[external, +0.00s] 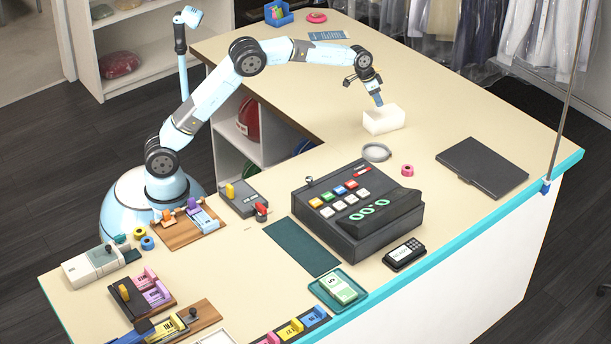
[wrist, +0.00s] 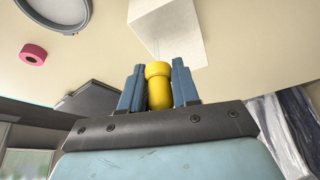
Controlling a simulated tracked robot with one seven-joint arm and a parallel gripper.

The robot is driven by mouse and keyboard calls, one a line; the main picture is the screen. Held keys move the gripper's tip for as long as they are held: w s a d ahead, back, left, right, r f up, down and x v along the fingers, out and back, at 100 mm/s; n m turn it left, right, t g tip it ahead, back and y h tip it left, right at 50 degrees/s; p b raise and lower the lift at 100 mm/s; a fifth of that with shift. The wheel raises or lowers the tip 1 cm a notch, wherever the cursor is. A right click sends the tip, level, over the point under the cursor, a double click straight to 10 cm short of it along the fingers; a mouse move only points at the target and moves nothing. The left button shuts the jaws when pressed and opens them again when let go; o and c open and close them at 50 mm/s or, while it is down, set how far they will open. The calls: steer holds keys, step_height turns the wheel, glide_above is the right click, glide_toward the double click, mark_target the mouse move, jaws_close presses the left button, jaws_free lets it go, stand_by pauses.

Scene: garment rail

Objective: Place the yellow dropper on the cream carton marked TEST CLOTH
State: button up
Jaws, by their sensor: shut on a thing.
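The cream carton (external: 384,122) is a pale block on the counter, right of centre in the external view; I cannot read any marking on it. It also shows at the top of the wrist view (wrist: 172,32). My gripper (external: 378,102) points down just over the carton. In the wrist view its blue fingers (wrist: 158,88) are shut on the yellow dropper (wrist: 158,86), with the yellow bulb between them. A thin pale tip points toward the carton. I cannot tell whether the tip touches it. The dropper is hard to make out in the external view.
A round grey dish (external: 376,152) and a pink tape roll (external: 407,170) lie near the carton's front. A black cash register (external: 350,210) stands nearer the camera. A dark flat folder (external: 482,167) lies to the right. The counter behind the carton is mostly clear.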

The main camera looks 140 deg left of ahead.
steer(key=shift+f, duration=1.35)
steer(key=o, duration=1)
steer(key=v, duration=1.2)
steer(key=shift+r, duration=0.1)
